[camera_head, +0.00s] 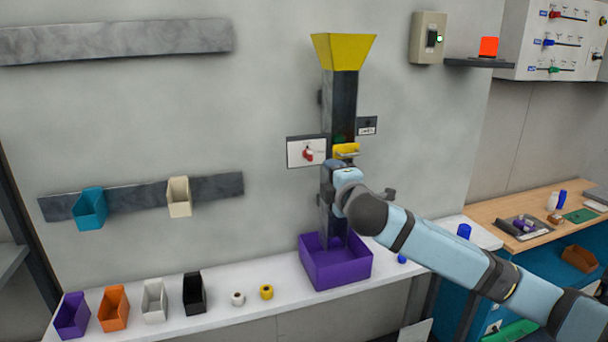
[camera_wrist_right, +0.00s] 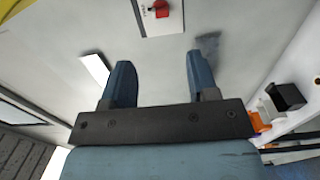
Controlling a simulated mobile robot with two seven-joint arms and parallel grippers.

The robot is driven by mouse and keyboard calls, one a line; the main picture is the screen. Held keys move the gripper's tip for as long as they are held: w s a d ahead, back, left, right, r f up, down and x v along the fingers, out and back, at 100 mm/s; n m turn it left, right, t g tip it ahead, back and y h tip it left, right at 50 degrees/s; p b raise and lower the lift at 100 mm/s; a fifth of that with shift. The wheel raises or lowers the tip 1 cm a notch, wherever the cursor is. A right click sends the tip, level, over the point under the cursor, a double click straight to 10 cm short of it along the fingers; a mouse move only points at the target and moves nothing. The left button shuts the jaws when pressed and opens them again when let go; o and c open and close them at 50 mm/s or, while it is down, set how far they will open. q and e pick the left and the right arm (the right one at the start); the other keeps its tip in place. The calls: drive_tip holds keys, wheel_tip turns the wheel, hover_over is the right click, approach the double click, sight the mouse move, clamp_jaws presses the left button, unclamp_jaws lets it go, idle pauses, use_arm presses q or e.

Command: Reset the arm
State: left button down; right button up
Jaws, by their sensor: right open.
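My right arm (camera_head: 450,255) reaches in from the lower right in the head view. Its gripper (camera_head: 335,172) is in front of the dark vertical chute (camera_head: 340,105), below the yellow tray piece (camera_head: 346,150). In the right wrist view the two blue fingers of this gripper (camera_wrist_right: 160,65) stand wide apart with nothing between them. Beyond them are the pale wall and a white plate with a red switch (camera_wrist_right: 158,9). The same red switch (camera_head: 308,154) is just left of the chute in the head view. My left gripper is not in view.
A purple bin (camera_head: 340,270) stands under the chute on the white shelf. Several coloured boxes, a white roll (camera_head: 238,299) and a yellow roll (camera_head: 266,292) are to its left. A wooden table (camera_head: 540,205) with small items is at right.

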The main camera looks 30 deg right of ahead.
drive_tip(key=s+a+f+m+g+y, duration=0.15)
drive_tip(key=a+f, duration=0.25)
drive_tip(key=f, duration=0.4)
drive_tip(key=s+a+f+m+g+y, duration=0.1)
drive_tip(key=s+a+f+y, duration=0.15)
drive_tip(key=f, duration=0.65)
drive_tip(key=s+a+f+m+g+y, duration=0.1)
drive_tip(key=s+a+f, duration=0.25)
drive_tip(key=f, duration=0.45)
drive_tip(key=s+a+f+m+g, duration=0.1)
drive_tip(key=s+a+f+m, duration=0.4)
drive_tip(key=s+f, duration=0.6)
drive_tip(key=s+a+f+m+g+y, duration=0.1)
drive_tip(key=s+a+f+m, duration=0.4)
drive_tip(key=s+f, duration=0.5)
drive_tip(key=s+g, duration=0.1)
drive_tip(key=s, duration=0.2)
drive_tip(key=shift+f+y, duration=0.3)
drive_tip(key=shift+f, duration=0.05)
drive_tip(key=shift+a, duration=0.1)
